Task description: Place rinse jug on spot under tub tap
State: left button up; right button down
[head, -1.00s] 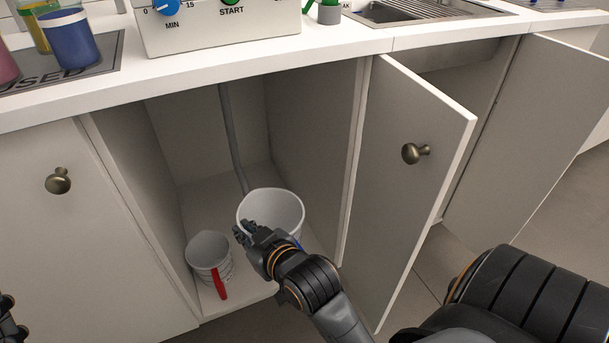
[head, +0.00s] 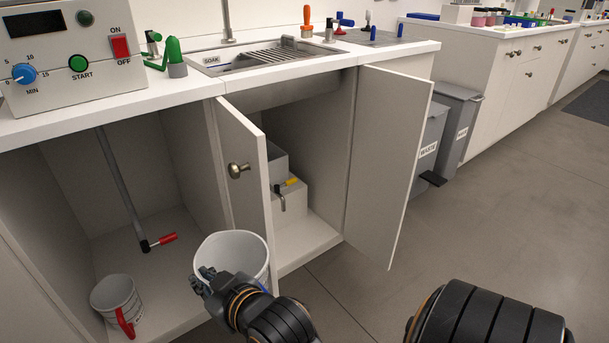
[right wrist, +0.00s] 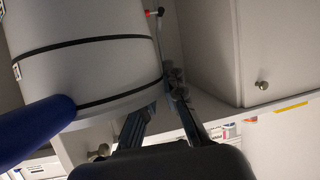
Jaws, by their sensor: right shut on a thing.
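A white jug (head: 232,252) with dark bands and a blue handle (right wrist: 35,130) is held by my right gripper (head: 205,284) at its side, just in front of the left sink-cabinet door. The jug is open at the top and looks empty. In the right wrist view the gripper fingers (right wrist: 158,112) are beside its wall. A pale tub (head: 287,207) stands inside the sink cabinet, with a tap (head: 280,197) that has a yellow lever. The spot under the tap is hidden by the open door or too small to tell. My left gripper is out of view.
The open left door (head: 245,165) stands between the jug and the tub. The open right door (head: 390,165) juts toward the floor. A second jug with a red handle (head: 117,300) and a drain pipe with a red lever (head: 160,241) are in the left cabinet. Grey bins (head: 455,125) stand further right.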

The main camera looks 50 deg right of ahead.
aim_at(288, 249)
jog(key=k+l+z, duration=0.1)
jog(key=l+z, duration=0.1)
jog(key=l, duration=0.2)
jog(key=i+l+u, duration=0.15)
jog(key=l, duration=0.45)
jog(key=i+l+u, duration=0.15)
jog(key=i+l, duration=0.25)
